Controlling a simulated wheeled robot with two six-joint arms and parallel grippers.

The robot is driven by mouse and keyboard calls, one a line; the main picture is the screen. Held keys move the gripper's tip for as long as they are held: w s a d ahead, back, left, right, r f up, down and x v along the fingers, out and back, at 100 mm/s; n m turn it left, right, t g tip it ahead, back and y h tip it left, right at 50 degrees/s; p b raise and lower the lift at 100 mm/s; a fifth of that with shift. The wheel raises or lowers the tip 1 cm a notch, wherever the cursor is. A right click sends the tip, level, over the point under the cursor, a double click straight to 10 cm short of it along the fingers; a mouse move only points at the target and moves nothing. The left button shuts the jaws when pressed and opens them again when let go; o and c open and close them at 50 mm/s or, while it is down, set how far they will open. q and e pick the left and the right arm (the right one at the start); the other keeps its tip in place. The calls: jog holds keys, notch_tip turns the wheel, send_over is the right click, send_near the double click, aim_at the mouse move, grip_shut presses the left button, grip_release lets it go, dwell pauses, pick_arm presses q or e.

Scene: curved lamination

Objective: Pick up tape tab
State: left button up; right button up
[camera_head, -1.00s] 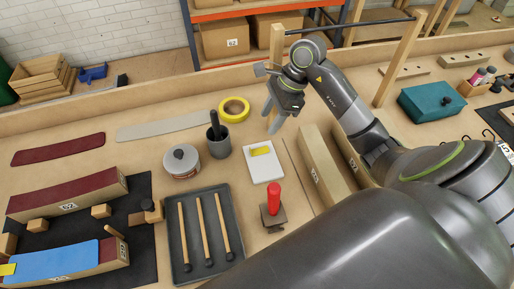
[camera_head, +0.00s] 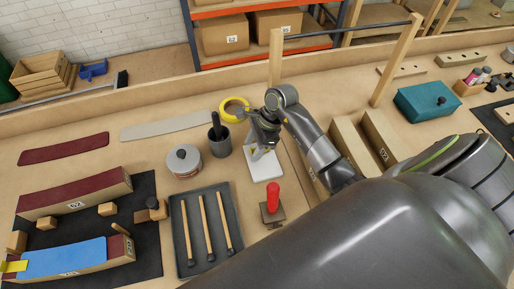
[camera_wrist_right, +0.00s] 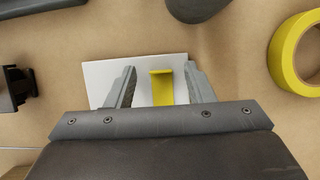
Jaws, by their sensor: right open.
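The yellow tape tab (camera_wrist_right: 162,87) lies on a white card (camera_wrist_right: 98,80) in the right wrist view, with one end seeming to stand up a little. My right gripper (camera_wrist_right: 160,80) is open above the card, one finger on each side of the tab and apart from it. In the head view my right gripper (camera_head: 262,150) hangs over the white card (camera_head: 266,171) and hides the tab. I cannot tell how high the fingertips are above the card. My left gripper is not in view.
A yellow tape roll (camera_head: 234,108), a dark cup (camera_head: 219,142) and a lidded pot (camera_head: 184,161) stand left of the card. A red-handled tool (camera_head: 272,198) stands in front. A tray (camera_head: 178,235) holds long sticks. Another yellow piece (camera_head: 14,266) is at the far left.

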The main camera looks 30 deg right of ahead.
grip_shut()
dwell(0.3)
dwell(0.3)
